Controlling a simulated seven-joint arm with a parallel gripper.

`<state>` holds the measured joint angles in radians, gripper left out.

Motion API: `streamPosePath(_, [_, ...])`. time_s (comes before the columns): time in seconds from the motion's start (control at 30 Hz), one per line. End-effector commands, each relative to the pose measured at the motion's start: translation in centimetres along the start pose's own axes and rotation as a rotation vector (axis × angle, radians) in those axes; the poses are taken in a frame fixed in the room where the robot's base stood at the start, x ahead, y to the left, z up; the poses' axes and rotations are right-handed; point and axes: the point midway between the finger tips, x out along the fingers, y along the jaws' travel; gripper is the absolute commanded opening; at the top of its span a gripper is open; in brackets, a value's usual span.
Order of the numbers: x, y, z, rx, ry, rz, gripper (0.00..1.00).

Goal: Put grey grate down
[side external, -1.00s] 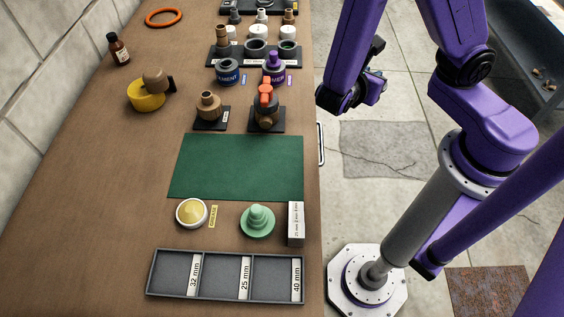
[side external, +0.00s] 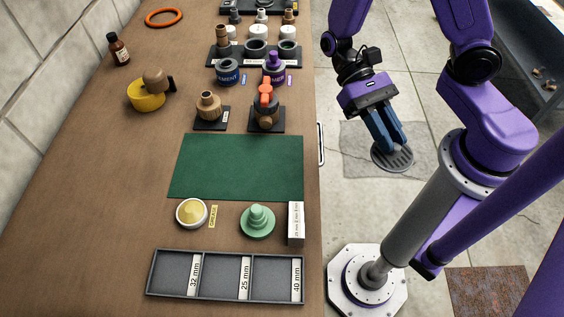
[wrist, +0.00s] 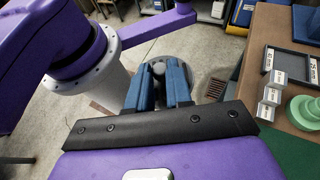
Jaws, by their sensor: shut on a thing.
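The grey grate (side external: 393,158) is a round, slotted disc hanging below my gripper (side external: 388,143). My gripper's blue fingers are shut on it. In the side view it hangs in the air to the right of the bench, in front of a darker square patch of floor (side external: 352,165). In the wrist view the grate (wrist: 182,58) shows beyond my fingertips (wrist: 160,75), partly hidden by them. Its height above the floor is hard to tell.
The bench (side external: 110,190) on the left carries a green mat (side external: 237,166), a divided tray (side external: 215,278), fittings and bottles. A slotted brown floor patch (wrist: 214,88) shows beside the grate in the wrist view. Concrete floor (side external: 352,90) lies open right of the bench.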

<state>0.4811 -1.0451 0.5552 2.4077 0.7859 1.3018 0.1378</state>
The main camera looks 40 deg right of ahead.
Motion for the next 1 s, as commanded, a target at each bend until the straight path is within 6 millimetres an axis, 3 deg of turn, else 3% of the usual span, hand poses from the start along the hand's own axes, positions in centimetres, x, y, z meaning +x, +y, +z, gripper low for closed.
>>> streamPosePath(0.27, [-3.0,-6.0,1.2,0.19,0.002,-0.468,0.0])
streamPosePath(0.5, [-7.9,-10.2,1.4,0.342,0.002,-0.838,0.0])
streamPosePath(0.87, [-14.7,-12.5,0.9,0.497,0.0,-1.209,0.0])
streamPosePath(1.0, [-14.0,-12.5,-0.7,0.508,-0.004,-1.206,0.0])
